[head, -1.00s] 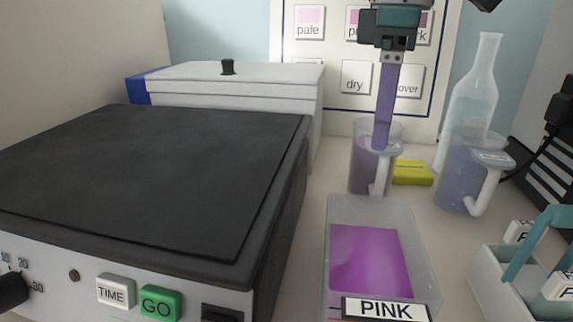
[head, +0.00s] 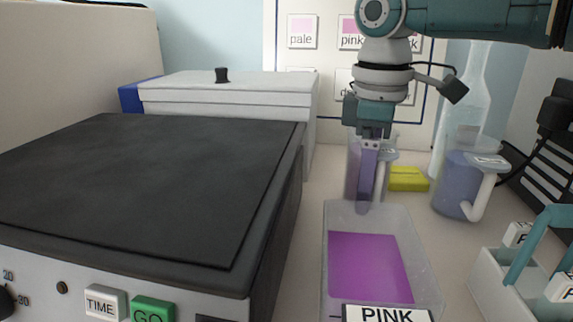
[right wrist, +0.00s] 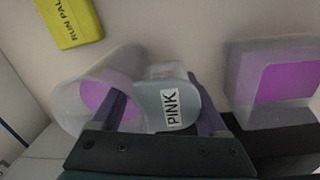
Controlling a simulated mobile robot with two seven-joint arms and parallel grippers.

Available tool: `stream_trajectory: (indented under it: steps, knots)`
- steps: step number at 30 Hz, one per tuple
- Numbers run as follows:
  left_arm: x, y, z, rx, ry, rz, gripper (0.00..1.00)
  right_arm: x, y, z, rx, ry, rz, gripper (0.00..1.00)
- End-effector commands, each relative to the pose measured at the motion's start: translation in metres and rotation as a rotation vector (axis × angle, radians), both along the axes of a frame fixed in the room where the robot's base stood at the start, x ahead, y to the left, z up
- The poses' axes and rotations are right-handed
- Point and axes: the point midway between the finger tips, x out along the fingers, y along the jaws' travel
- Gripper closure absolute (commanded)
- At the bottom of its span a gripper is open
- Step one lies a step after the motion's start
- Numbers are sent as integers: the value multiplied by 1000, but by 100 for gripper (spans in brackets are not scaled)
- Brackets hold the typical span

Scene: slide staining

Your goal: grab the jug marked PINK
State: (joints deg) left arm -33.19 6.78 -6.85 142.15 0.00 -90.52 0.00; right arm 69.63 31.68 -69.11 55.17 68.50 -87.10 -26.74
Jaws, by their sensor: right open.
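The jug marked PINK (right wrist: 154,100) shows in the right wrist view, with its label on a pale tab beside its open mouth and pink liquid inside. In the head view this translucent jug (head: 353,160) stands behind the pink tray, partly hidden by my right gripper. My right gripper (head: 367,190) is open and points down at the jug's handle side. In the right wrist view its two fingers (right wrist: 162,115) lie on either side of the labelled tab, the left one over the mouth. I cannot tell whether they touch the jug. My left gripper is not in view.
A clear tray labelled PINK (head: 420,235) stands in front of the jug. A second jug (head: 458,185) and a tall bottle (head: 478,95) stand to its right. A yellow block (head: 408,179) lies close by. A black-topped machine (head: 150,180) fills the left.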

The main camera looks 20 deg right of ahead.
Motion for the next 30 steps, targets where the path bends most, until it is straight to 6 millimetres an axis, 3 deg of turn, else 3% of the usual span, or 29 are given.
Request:
stream_trajectory:
  steps: [2, 19, 30]
  knots:
    - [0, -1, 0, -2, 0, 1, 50, 0, 0, 0, 0, 0, 0, 34]
    - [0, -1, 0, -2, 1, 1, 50, 0, 0, 0, 0, 0, 0, 98]
    - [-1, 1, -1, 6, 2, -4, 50, 0, 0, 0, -1, 1, 0, 100]
